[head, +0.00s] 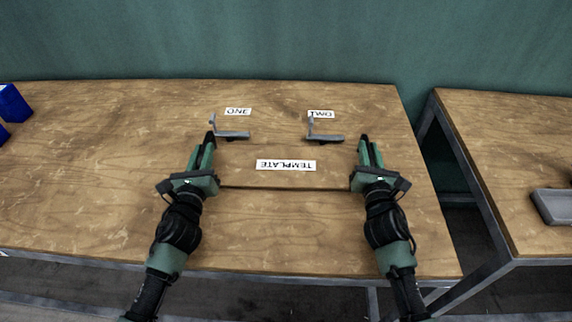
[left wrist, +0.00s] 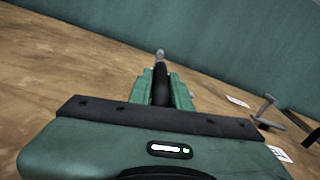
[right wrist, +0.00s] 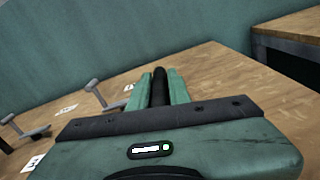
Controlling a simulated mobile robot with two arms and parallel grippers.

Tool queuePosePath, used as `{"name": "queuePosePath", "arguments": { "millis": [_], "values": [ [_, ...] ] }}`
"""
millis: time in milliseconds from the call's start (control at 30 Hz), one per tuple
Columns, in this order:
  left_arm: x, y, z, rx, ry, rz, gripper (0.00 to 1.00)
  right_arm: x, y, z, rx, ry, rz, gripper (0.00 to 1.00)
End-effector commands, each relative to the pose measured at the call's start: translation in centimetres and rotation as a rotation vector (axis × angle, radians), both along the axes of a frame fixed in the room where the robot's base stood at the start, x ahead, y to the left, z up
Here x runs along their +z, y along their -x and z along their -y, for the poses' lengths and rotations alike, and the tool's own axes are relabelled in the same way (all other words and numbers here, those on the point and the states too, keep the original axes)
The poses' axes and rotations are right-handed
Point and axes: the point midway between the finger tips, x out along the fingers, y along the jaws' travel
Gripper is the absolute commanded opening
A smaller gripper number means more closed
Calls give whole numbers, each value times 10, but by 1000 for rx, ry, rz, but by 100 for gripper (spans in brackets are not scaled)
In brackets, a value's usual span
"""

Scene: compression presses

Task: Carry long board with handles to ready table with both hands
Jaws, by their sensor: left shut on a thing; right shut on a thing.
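The long board (head: 270,180) lies level between my two grippers, its wood much like the table top under it. Its dark front edge shows as a line; its other edges are hard to tell. My left gripper (head: 208,150) is shut on a black handle (left wrist: 160,88) at the board's left end. My right gripper (head: 367,152) is shut on the other black handle (right wrist: 158,86) at the right end. The wooden table (head: 120,180) is beneath. I cannot tell whether the board touches it.
A second table (head: 500,150) with a grey tray (head: 553,206) stands right, across a gap. Blue boxes (head: 13,103) sit far left.

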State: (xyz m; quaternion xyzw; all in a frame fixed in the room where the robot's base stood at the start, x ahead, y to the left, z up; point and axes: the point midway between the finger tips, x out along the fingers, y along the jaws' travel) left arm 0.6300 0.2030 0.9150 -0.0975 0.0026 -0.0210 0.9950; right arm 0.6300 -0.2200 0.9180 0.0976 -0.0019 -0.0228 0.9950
Motion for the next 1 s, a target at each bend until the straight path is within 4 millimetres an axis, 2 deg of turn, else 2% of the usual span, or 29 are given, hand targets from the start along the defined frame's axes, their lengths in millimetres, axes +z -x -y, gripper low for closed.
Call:
{"name": "queuePosePath", "arguments": {
  "millis": [33, 567, 1000],
  "values": [
    [0, 1, 5, -9, 8, 1, 0, 0, 0, -4, 7, -7, 1, 0],
    [6, 1, 7, -12, 9, 4, 0, 6, 0, -6, 9, -7, 4, 0],
    [45, 1, 7, -13, 9, 5, 0, 44, 0, -6, 10, -8, 4, 0]
  ]
}}
